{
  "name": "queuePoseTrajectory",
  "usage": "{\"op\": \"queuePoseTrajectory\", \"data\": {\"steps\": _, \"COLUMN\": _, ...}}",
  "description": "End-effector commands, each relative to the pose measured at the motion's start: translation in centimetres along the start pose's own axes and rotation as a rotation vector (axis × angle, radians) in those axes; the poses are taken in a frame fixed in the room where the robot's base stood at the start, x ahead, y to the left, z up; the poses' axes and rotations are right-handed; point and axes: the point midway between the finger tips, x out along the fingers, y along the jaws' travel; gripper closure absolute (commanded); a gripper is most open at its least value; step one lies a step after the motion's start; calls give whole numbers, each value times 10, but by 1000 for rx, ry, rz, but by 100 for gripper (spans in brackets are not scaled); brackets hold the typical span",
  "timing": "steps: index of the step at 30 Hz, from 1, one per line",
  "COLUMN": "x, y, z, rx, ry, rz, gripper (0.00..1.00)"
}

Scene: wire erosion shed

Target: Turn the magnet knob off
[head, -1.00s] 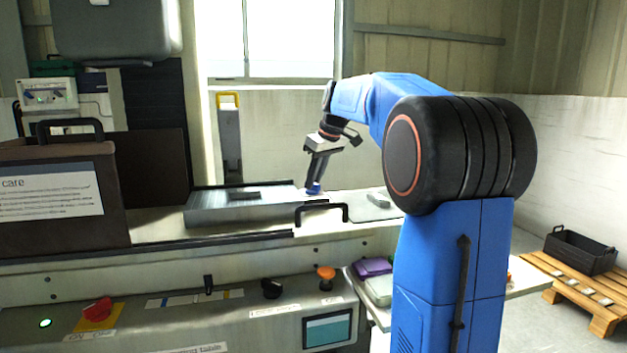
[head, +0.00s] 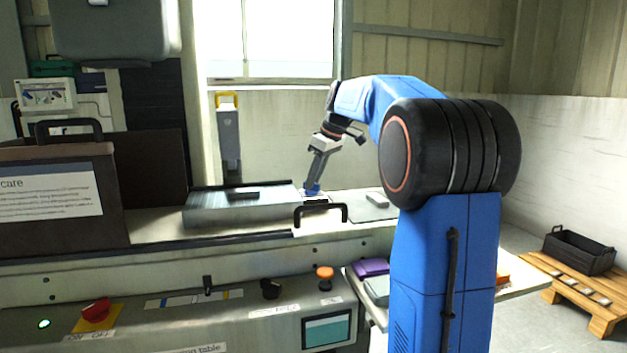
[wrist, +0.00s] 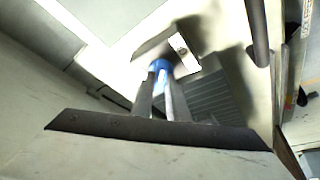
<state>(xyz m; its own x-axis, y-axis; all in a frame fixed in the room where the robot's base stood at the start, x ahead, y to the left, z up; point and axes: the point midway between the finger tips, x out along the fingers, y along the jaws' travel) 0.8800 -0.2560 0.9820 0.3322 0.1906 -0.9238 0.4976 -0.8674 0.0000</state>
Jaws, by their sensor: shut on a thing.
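A small blue knob (head: 312,190) sits at the right end of a flat grey ribbed block (head: 240,208) on the machine bed. My gripper (head: 313,184) reaches down to it from above, tilted, with the fingertips at the knob. In the wrist view the blue knob (wrist: 160,66) shows between the tips of my two fingers (wrist: 160,74), which are shut on it. A pale plate with a dark round spot (wrist: 184,52) lies beside the knob. The fingers hide part of the knob, and I cannot read its setting.
A black bar handle (head: 320,213) stands close in front of the knob. A brown case (head: 60,200) stands at left. The front panel carries a red switch on a yellow plate (head: 97,311), an orange button (head: 325,273) and a screen (head: 327,330).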

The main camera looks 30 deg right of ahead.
Motion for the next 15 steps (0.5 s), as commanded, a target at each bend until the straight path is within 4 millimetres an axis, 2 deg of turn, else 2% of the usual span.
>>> {"op": "queuePoseTrajectory", "data": {"steps": 1, "x": 0, "y": 0, "z": 0, "rx": -1, "ry": -1, "rz": 1, "gripper": 79}}
{"op": "queuePoseTrajectory", "data": {"steps": 3, "x": 0, "y": 0, "z": 0, "rx": 0, "ry": -1, "rz": 1, "gripper": 67}}
{"op": "queuePoseTrajectory", "data": {"steps": 11, "x": 0, "y": 0, "z": 0, "rx": 0, "ry": 0, "rz": 0, "gripper": 67}}
{"op": "queuePoseTrajectory", "data": {"steps": 15, "x": -7, "y": 0, "z": 0, "rx": 0, "ry": 0, "rz": 1, "gripper": 67}}
